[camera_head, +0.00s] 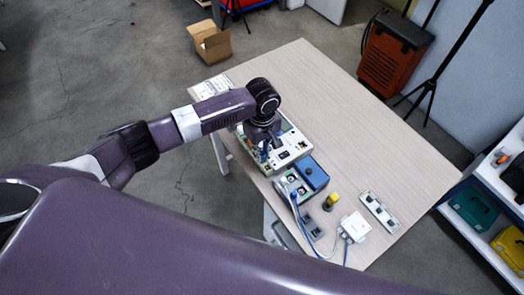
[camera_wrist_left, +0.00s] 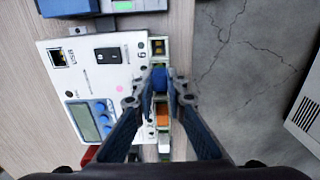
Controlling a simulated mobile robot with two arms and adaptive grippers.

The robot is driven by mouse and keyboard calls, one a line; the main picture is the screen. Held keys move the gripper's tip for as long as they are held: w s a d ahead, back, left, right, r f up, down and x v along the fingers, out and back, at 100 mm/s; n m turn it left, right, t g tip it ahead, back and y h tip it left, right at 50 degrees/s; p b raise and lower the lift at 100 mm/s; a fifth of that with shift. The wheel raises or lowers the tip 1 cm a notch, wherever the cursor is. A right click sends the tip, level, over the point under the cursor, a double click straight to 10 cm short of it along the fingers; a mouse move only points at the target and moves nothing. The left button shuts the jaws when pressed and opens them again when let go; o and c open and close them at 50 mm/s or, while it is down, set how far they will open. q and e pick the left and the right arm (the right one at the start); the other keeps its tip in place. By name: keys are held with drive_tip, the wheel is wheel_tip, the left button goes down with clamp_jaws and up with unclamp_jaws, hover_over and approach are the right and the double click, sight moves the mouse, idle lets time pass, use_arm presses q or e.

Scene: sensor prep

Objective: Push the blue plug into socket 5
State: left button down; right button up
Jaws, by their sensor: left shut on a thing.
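My left gripper (camera_wrist_left: 161,88) is shut on the blue plug (camera_wrist_left: 160,77), seen from above between its two fingertips. In the head view the left gripper (camera_head: 266,142) is over the left side of the white instrument panel (camera_head: 292,140). The panel also shows in the left wrist view (camera_wrist_left: 117,70), with a row of sockets along its right edge. The plug is over or in this row; the fingers hide its lower end, so I cannot tell how deep it sits. An open socket (camera_wrist_left: 158,47) lies above it and an orange plug (camera_wrist_left: 163,115) below it. My right gripper is not in view.
A blue-topped box (camera_head: 311,173), a yellow-topped object (camera_head: 331,200), a white box (camera_head: 355,225) with cables and a grey strip (camera_head: 379,211) stand near the panel on the table (camera_head: 390,150). A cardboard box (camera_head: 210,44) lies on the floor.

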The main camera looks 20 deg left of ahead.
use_arm(q)
drive_tip(key=shift+f+p, duration=0.5)
drive_tip(key=shift+p, duration=0.3)
idle(1.4)
drive_tip(key=c, duration=1.8)
unclamp_jaws()
drive_tip(key=shift+c, duration=0.2)
drive_tip(key=shift+o, duration=0.6)
drive_tip(key=shift+r, duration=0.15)
wheel_tip(320, 180, up, 2)
drive_tip(key=p, duration=0.2)
drive_tip(key=shift+r+p, duration=0.25)
drive_tip(key=shift+p, duration=0.1)
drive_tip(key=shift+r, duration=2.1)
